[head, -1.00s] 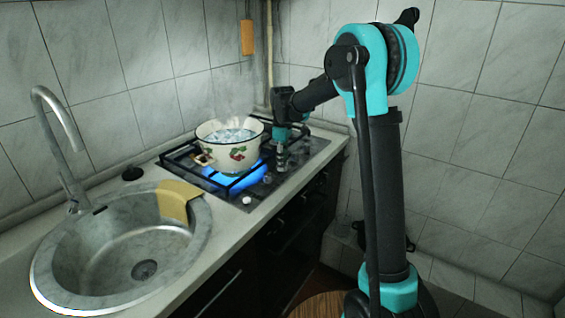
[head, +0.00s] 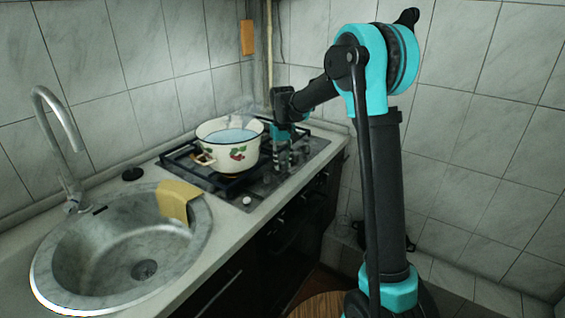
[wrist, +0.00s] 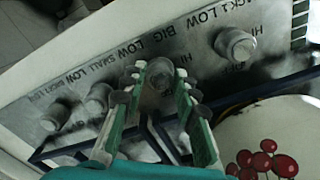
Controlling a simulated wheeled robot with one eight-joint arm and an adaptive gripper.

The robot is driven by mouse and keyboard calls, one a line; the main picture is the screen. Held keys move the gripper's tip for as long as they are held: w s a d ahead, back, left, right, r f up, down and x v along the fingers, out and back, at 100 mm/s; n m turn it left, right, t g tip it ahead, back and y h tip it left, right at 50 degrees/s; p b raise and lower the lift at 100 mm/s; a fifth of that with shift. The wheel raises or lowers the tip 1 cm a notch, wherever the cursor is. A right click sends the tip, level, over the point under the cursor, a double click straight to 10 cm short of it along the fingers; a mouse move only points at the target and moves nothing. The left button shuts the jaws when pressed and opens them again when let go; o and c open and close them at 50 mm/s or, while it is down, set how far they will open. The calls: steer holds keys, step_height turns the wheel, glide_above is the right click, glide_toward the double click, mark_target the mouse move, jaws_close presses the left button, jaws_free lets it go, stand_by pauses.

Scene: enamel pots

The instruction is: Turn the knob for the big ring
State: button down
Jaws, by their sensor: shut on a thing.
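The knob for the big ring (wrist: 159,76) is a round metal knob below the printed words "BIG LOW" on the stove's panel. My gripper (wrist: 160,88) has its two fingers around this knob, shut on it, in the wrist view. In the head view my gripper (head: 281,160) reaches down to the stove just right of the pot and hides the knob. A cream enamel pot (head: 217,155) with red fruit stands on the stove grate. Its water (head: 231,136) looks calm, and no flame shows under it.
Other knobs flank the held one: one (wrist: 237,45) on the right and a pair (wrist: 98,97) on the left. The pot's wall (wrist: 280,120) and dark grate bars are close by. A sink (head: 120,262) with a yellow cloth (head: 177,200) lies left.

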steer(key=shift+m, duration=0.9)
steer(key=c, duration=1.1)
jaws_free()
steer(key=shift+c, duration=0.2)
steer(key=shift+r, duration=0.1)
step_height(320, 180, up, 12)
